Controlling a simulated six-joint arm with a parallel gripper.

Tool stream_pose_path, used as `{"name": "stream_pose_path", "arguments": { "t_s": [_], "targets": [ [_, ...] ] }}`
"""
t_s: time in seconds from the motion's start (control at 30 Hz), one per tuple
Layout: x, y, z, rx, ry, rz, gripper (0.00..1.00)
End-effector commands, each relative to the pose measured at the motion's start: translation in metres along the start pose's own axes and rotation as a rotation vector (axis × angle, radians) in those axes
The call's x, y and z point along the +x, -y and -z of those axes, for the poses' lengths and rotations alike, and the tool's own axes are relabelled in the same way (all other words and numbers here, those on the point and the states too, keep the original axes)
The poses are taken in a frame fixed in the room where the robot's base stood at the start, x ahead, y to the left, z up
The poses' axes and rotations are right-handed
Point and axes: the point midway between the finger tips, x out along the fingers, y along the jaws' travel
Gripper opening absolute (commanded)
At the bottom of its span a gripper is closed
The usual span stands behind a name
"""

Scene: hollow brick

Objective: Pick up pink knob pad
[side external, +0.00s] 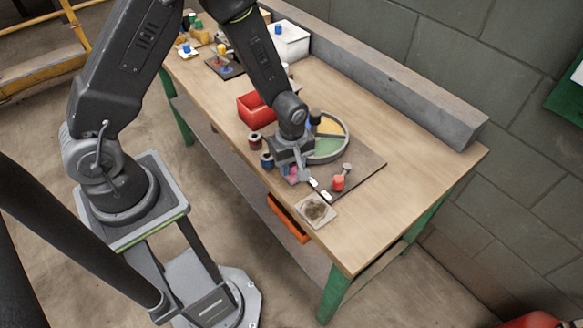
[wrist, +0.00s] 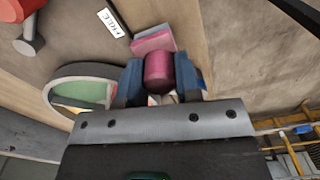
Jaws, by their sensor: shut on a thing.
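The pink knob pad (wrist: 152,40) shows in the wrist view as a flat pink block with a darker magenta round knob (wrist: 159,72). My gripper (wrist: 160,76) is shut on the knob, with one blue-grey finger on each side. In the side view my gripper (side external: 291,173) points down near the front edge of the table, and only a small bit of pink shows between its fingers. Whether the pad touches the surface below is hard to tell.
A round tray with coloured sections (side external: 345,146) stands just behind my gripper. A red knobbed piece (side external: 338,183) and a grey one lie to the right on a dark board. A red bin (side external: 256,110) and dark spools (side external: 255,141) are to the left. The table's right end is clear.

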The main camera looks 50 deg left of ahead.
Motion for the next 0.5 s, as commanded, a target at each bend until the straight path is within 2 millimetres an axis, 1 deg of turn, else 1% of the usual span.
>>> {"name": "stream_pose_path", "arguments": {
  "t_s": [0.1, 0.13, 0.3, 0.5],
  "targets": [
    [-0.023, -0.001, 0.000, 0.000, -0.001, -0.007, 0.07],
    [-0.028, 0.002, 0.005, -0.004, -0.001, -0.005, 0.07],
    [-0.050, 0.025, 0.040, -0.010, -0.001, -0.004, 0.07],
    [-0.074, 0.046, 0.074, -0.008, -0.002, -0.004, 0.07]
  ]
}}
